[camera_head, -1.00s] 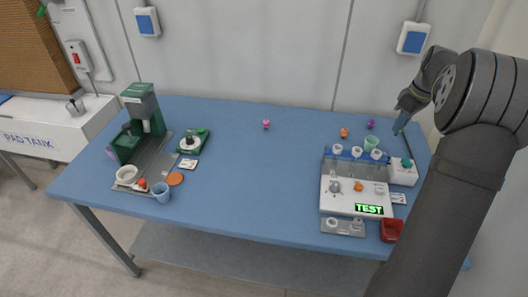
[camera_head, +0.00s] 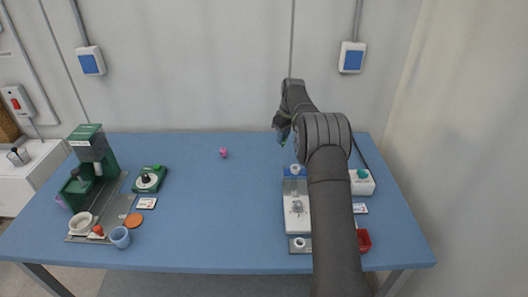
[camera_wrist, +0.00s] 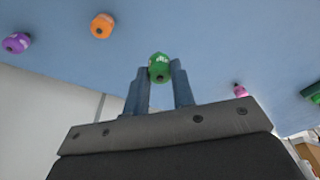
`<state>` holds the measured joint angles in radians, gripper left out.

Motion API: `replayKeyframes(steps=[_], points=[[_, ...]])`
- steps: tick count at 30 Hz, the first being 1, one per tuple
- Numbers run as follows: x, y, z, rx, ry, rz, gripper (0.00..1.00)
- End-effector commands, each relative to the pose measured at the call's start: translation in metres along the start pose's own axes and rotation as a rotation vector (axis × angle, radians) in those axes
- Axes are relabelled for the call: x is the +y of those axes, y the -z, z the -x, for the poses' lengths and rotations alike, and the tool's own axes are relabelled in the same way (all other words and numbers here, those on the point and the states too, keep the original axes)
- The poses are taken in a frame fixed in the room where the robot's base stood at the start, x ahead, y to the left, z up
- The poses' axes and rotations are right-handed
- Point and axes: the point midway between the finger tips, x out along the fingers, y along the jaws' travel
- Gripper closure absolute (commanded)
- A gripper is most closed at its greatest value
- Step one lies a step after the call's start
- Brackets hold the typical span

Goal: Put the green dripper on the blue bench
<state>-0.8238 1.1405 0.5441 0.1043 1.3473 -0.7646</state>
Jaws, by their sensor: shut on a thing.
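The bench top fills the upper part of the wrist view. I cannot tell how far the dripper is from the bench surface.
A pink piece (camera_head: 223,153) stands on the back of the bench; orange (camera_wrist: 102,26) and purple (camera_wrist: 17,43) ones show in the wrist view. A green machine (camera_head: 90,150) is at left, a white device (camera_head: 296,215) at right, partly behind my arm. The bench middle is clear.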

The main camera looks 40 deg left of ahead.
Motion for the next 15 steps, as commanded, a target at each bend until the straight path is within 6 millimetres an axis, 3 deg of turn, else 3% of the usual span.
replayKeyframes(steps=[6, 15], points=[[-0.013, 0.032, -0.029, -0.001, 0.0, 0.001, 1.0], [-0.016, 0.036, -0.048, -0.003, 0.002, -0.001, 1.0]])
